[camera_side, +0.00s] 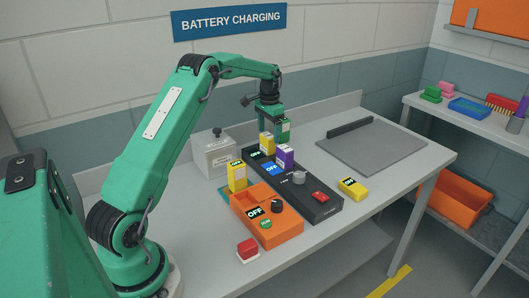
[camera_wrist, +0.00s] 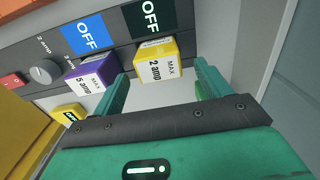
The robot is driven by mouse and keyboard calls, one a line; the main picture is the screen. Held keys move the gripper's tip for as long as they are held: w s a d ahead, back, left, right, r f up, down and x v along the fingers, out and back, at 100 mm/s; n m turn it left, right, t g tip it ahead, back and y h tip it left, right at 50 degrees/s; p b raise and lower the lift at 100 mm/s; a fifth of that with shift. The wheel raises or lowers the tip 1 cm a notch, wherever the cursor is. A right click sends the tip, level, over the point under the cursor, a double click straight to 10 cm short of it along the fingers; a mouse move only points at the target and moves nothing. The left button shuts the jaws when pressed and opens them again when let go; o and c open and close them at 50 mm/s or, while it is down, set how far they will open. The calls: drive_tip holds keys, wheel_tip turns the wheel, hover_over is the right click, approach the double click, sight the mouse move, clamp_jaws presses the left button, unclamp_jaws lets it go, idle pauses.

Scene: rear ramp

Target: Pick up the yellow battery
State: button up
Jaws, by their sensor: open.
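A yellow battery labelled "MAX 2 amp" (camera_wrist: 158,60) stands in the far end of the black charger (camera_side: 318,208), below an "OFF" display. It also shows in the side view (camera_side: 266,145). My gripper (camera_wrist: 161,75) is open, with one finger on each side of this battery in the wrist view; I cannot tell whether they touch it. In the side view my gripper (camera_side: 275,125) hangs over the charger's far end. A second yellow battery (camera_side: 237,178) stands upright at the orange charger (camera_side: 283,237). A third yellow battery (camera_side: 353,188) lies on the table.
A purple battery "5 amp" (camera_wrist: 92,75) stands close beside the left finger, also in the side view (camera_side: 285,157). A grey box with a knob (camera_side: 215,154) is left of the charger. A grey mat (camera_side: 375,150) and bare table are to the right.

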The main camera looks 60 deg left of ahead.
drive_tip(key=shift+s+f, duration=0.1)
drive_tip(key=shift+f, duration=2.45)
drive_tip(key=c, duration=1.3)
drive_tip(key=shift+r, duration=0.1)
drive_tip(key=shift+r, duration=5)
